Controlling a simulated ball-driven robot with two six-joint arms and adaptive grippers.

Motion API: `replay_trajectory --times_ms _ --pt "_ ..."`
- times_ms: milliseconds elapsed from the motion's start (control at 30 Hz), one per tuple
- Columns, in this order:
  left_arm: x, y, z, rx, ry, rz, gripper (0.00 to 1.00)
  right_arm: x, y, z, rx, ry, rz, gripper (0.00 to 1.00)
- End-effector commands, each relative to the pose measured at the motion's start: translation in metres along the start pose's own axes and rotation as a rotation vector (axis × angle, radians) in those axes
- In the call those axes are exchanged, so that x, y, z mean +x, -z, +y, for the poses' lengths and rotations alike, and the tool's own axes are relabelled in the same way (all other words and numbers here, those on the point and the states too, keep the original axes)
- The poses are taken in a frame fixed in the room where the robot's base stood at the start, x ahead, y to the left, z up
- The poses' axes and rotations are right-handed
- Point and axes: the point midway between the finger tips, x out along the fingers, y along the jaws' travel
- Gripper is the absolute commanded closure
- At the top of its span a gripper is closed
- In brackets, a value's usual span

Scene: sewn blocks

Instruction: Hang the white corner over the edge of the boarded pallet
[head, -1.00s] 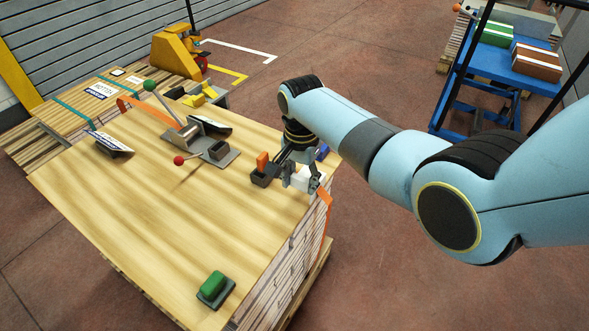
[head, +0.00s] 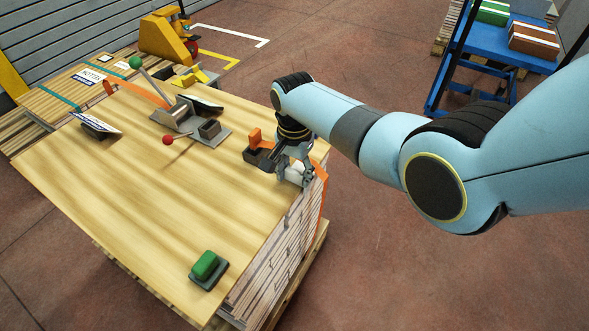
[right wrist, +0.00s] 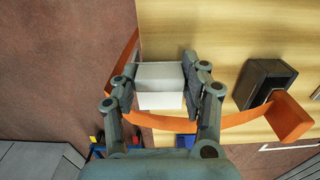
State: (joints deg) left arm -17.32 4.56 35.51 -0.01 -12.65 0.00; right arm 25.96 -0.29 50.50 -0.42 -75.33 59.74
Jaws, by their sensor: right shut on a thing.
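The white corner (head: 294,177) is at the right edge of the boarded pallet (head: 150,195), partly hidden by my right gripper (head: 292,168) in the head view. In the right wrist view, the white corner (right wrist: 160,86) sits between the two fingers of my right gripper (right wrist: 160,76), which is shut on it. There it overlaps the line of the board's edge. I cannot tell whether it touches the board. An orange strap (head: 323,185) runs down the pallet's side by it. My left gripper is not in view.
A dark buckle with an orange lever (head: 256,141) lies left of my right gripper. A grey tool with a red knob (head: 168,140) stands farther back. A green block on a dark base (head: 206,266) sits at the front corner. The middle of the board is clear.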

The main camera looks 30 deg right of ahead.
Motion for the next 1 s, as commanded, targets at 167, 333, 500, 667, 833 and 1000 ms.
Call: replay_trajectory --times_ms 167,333,500,667,833,1000 --pt "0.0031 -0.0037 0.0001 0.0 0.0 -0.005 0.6 0.0041 0.0003 -0.0005 0.0 0.001 0.001 0.87" --pt "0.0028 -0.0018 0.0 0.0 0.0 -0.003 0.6 0.0037 0.0004 -0.0005 0.0 0.001 0.001 0.87" --pt "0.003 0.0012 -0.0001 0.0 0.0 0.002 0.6 0.0039 0.0004 -0.0004 0.0 0.001 0.001 0.87" --pt "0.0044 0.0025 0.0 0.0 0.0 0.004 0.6 0.006 0.0004 -0.0004 0.0 0.001 0.001 0.87" --pt "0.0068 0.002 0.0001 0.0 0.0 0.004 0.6 0.0096 0.0003 -0.0003 0.0 0.0 0.0 0.87" --pt "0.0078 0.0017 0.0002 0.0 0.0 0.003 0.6 0.0115 0.0003 -0.0003 0.0 0.0 0.0 0.5"
